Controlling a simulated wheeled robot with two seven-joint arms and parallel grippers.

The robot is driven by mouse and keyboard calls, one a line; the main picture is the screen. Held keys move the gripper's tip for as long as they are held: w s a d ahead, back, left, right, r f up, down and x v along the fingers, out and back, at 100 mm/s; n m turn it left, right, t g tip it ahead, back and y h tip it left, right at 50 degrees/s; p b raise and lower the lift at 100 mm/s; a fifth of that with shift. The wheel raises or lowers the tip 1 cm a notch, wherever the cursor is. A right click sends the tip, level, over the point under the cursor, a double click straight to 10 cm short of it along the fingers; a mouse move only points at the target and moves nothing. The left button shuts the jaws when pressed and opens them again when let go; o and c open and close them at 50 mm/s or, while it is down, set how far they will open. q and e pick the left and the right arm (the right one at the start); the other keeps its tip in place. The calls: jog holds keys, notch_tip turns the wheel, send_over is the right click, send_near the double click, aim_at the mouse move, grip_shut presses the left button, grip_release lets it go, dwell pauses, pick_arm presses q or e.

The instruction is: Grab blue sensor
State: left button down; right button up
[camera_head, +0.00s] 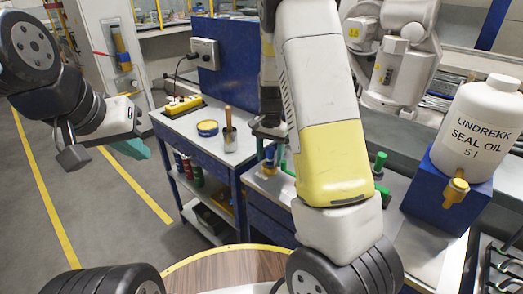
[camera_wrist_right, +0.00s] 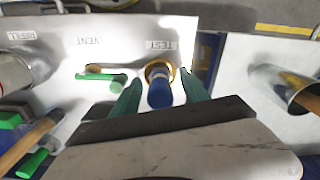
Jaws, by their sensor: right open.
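In the right wrist view the blue sensor (camera_wrist_right: 160,94) stands in a port with an orange-yellow ring, beside the TEST label, on a pale metal panel (camera_wrist_right: 220,22). My right gripper (camera_wrist_right: 160,76) is open, with one green finger on each side of the sensor. I cannot tell whether either finger touches it. In the head view my right arm hides much of this area. My left gripper (camera_head: 129,149) hangs over the floor at the left, far from the sensor; its finger gap is not clear.
Green-handled fittings (camera_wrist_right: 103,76) sit left of the sensor, near the VENT label. Metal cylinders (camera_wrist_right: 285,88) stand to the right and left. In the head view a white seal oil jug (camera_head: 478,128) stands on a blue stand at the right. A blue workbench (camera_head: 200,140) holds a tin and cup.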

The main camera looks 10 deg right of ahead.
grip_shut()
jog(key=shift+r, duration=0.15)
